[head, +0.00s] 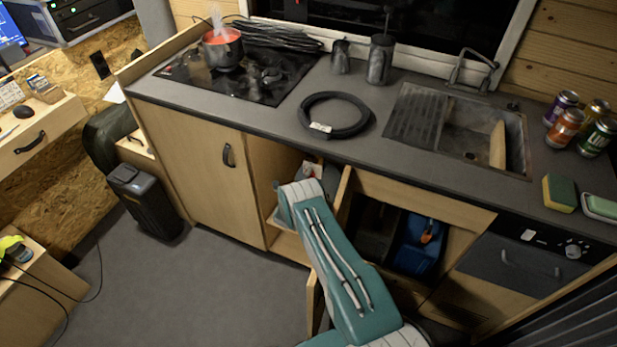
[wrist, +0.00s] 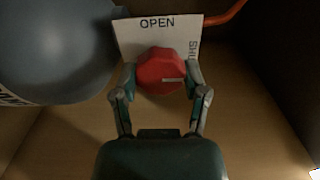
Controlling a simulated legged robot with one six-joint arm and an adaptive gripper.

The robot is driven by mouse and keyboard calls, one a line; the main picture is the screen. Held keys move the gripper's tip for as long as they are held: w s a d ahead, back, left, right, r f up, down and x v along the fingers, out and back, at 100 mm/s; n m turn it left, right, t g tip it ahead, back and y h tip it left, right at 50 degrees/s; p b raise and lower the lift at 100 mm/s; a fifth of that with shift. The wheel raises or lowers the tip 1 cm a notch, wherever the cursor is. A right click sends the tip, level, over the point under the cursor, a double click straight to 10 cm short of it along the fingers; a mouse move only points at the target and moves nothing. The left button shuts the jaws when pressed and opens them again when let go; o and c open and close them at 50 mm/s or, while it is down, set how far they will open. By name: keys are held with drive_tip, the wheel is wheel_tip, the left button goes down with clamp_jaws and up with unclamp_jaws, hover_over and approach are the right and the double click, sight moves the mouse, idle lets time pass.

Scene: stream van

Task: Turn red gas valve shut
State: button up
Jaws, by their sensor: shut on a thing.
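The red gas valve knob (wrist: 160,75) shows in the wrist view, in front of a white label plate (wrist: 138,38). The plate reads OPEN along its top and has a word starting "SHU" down its right side, partly covered. The knob's white mark lies about level and points right, towards the right-hand word. My gripper (wrist: 162,70) is shut on the knob, one finger on each side. In the head view my arm reaches into the open cupboard (head: 270,165) under the counter, and the knob and my gripper are hidden there.
In the wrist view a grey gas bottle (wrist: 55,50) is close on the left, and an orange hose (wrist: 228,14) runs off at upper right. In the head view an open cupboard door (head: 343,190) stands beside my arm.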

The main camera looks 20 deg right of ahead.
drive_tip(key=shift+s+d+f, duration=0.1)
drive_tip(key=shift+d+f, duration=0.05)
drive_tip(key=o, duration=1.1)
drive_tip(key=shift+d, duration=0.1)
drive_tip(key=shift+o, duration=0.2)
drive_tip(key=shift+a, duration=0.2)
drive_tip(key=v, duration=1.1)
drive_tip(key=shift+s+a, duration=0.25)
drive_tip(key=shift+a, duration=0.05)
